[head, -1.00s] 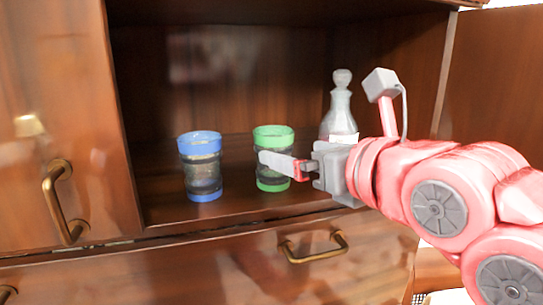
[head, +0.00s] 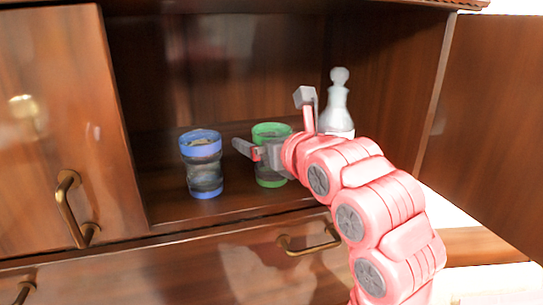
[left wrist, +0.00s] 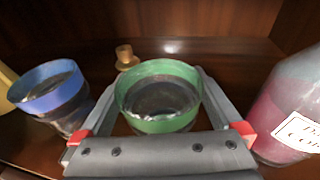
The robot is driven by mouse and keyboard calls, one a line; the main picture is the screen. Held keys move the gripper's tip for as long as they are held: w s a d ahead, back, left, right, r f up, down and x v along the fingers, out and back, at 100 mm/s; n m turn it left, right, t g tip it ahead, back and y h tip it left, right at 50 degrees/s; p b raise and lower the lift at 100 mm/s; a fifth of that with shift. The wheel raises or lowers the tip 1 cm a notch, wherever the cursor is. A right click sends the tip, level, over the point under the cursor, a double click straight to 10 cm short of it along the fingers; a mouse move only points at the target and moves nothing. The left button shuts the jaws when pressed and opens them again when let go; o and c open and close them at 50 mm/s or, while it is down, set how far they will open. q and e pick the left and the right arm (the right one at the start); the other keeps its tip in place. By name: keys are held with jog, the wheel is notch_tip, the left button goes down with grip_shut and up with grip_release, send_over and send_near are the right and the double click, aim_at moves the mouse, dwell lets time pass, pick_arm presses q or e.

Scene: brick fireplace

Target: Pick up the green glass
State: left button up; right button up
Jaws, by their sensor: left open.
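The green glass (head: 270,178), a dark see-through tumbler with green bands at rim and base, stands upright on the cabinet shelf. In the left wrist view the green glass (left wrist: 158,88) sits between the two fingers of my open left gripper (left wrist: 155,100). In the head view my left gripper (head: 255,150) is at the front of the glass and hides part of its middle. One finger reaches past its left side. I cannot tell whether the fingers touch it. My right gripper is not in view.
A blue-banded glass (head: 203,165) stands close on the left, also in the left wrist view (left wrist: 52,92). A stoppered bottle (head: 337,108) stands on the right. A small brass-coloured object (left wrist: 126,58) is behind the glass. Cabinet doors flank the opening; a drawer handle (head: 309,240) is below.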

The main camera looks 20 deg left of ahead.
pick_arm(q)
jog(key=shift+d, duration=0.1)
jog(key=shift+c, duration=0.2)
jog(key=c, duration=1.4)
jog(key=shift+o, duration=0.2)
jog(key=shift+r, duration=0.1)
